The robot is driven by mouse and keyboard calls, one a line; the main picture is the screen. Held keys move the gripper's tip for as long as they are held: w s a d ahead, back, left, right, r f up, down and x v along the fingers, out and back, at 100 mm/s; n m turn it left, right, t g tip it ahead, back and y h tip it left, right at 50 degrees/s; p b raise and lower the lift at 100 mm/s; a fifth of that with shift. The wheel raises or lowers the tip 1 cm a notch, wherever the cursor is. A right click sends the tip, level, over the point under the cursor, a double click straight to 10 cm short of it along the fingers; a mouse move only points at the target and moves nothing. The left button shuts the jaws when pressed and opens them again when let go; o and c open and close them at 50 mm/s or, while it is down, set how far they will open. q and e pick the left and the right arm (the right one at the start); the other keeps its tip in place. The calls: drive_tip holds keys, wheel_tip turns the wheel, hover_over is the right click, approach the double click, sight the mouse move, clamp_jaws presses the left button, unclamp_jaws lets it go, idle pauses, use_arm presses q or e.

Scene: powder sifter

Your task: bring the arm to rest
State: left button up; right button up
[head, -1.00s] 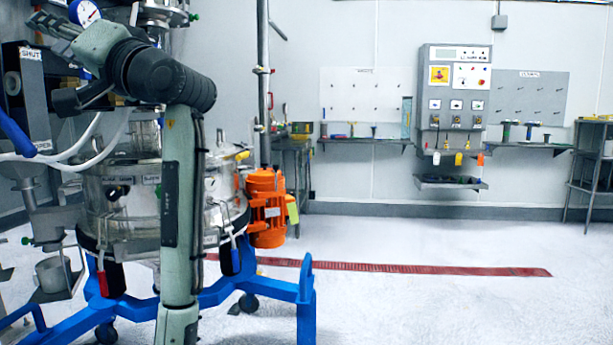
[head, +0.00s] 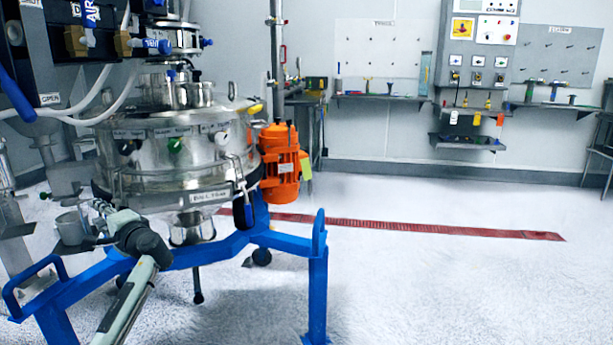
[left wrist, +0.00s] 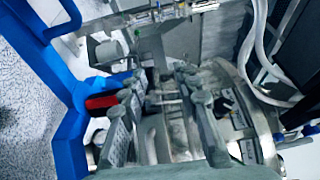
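My left arm comes up from the bottom left in the head view. Its gripper (head: 103,214) is low beside the steel sifter (head: 190,150), near a small grey cup (head: 72,227). In the left wrist view the two fingers of the gripper (left wrist: 160,110) stand apart, with nothing visible held between them. The sifter's steel body also shows there (left wrist: 235,110), behind and to the right of the fingers. I cannot tell whether the fingers touch anything. My right gripper is in neither view.
The sifter stands on a blue wheeled frame (head: 318,275). An orange motor (head: 280,165) is on its right side. White hoses (head: 85,108) hang at the left. A red floor strip (head: 420,228) crosses the open floor at right. A control panel (head: 478,60) hangs on the back wall.

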use_arm(q)
drive_tip(key=w+d+f+n+t+h, duration=0.1)
drive_tip(key=w+d+f+n+h, duration=0.1)
drive_tip(key=w+d+f+h, duration=0.35)
drive_tip(key=w+d+f+n+t+h, duration=0.1)
drive_tip(key=w+d+f+n+h, duration=0.15)
drive_tip(key=d+f+h, duration=0.6)
drive_tip(key=s+d+f+g, duration=0.2)
drive_tip(key=s+d+f, duration=0.2)
drive_tip(key=s+f, duration=0.9)
drive_tip(key=s+d+f+g, duration=0.2)
drive_tip(key=s+d+f, duration=0.2)
drive_tip(key=s+f, duration=0.8)
drive_tip(key=s+d+f+g, duration=0.1)
drive_tip(key=s+f, duration=0.3)
drive_tip(key=s, duration=0.3)
drive_tip(key=s+d+f+g, duration=0.1)
drive_tip(key=s+d+f, duration=0.1)
drive_tip(key=s+f, duration=0.3)
drive_tip(key=s+d+f+g+h, duration=0.1)
drive_tip(key=s+f, duration=0.4)
drive_tip(key=s, duration=0.6)
drive_tip(key=shift+s+d+m+g, duration=0.25)
drive_tip(key=shift+d+m+g, duration=0.2)
drive_tip(key=shift+d+g, duration=0.05)
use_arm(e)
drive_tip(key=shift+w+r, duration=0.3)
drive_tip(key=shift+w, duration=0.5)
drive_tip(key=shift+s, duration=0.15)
